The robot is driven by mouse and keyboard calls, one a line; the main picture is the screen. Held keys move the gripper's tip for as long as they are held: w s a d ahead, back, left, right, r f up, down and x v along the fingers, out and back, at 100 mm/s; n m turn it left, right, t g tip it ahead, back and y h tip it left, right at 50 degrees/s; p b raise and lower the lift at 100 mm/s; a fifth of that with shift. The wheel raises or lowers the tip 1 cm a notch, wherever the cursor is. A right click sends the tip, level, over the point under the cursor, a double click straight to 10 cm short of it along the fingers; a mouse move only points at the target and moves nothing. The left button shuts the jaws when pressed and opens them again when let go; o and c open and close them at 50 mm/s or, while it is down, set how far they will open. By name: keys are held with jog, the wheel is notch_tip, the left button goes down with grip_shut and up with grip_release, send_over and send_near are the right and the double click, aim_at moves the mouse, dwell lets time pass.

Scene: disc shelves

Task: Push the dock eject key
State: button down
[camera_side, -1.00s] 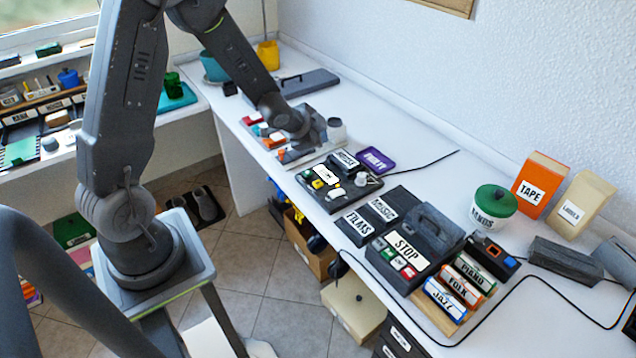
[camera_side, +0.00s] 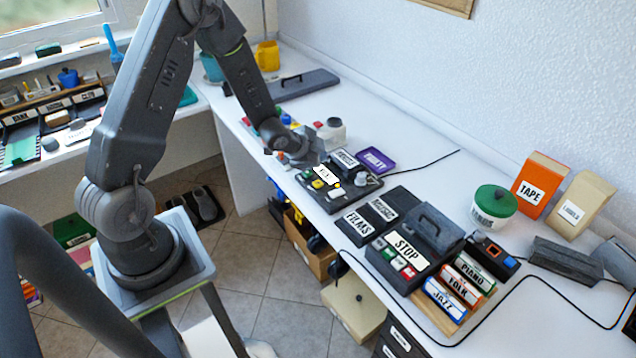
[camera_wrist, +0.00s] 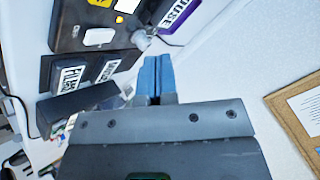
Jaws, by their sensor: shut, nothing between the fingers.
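My gripper (camera_side: 318,152) is above the left end of a black keyed unit (camera_side: 318,196). Its blue fingers (camera_wrist: 156,75) are together and empty in the wrist view. The unit carries a white label, a yellow key (camera_side: 317,184), a white key (camera_side: 335,193) and a grey knob (camera_side: 361,179). In the wrist view the white key (camera_wrist: 98,37) and knob (camera_wrist: 141,39) lie to the upper left of the fingertips. I cannot read which key is eject, and my gripper may hide part of the unit.
A purple tray (camera_side: 376,159) lies behind the unit. Black FILMS (camera_side: 356,226) and STOP (camera_side: 386,263) boxes stand to its right, with tape cases beyond. A cable runs along the desk.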

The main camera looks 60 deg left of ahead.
aim_at(319, 184)
jog(key=shift+f, duration=3)
jog(key=shift+f, duration=0.1)
jog(key=shift+f, duration=0.3)
jog(key=shift+f, duration=0.5)
jog(key=shift+r, duration=0.1)
dwell(0.4)
jog(key=shift+r, duration=0.85)
jog(key=shift+r, duration=2.45)
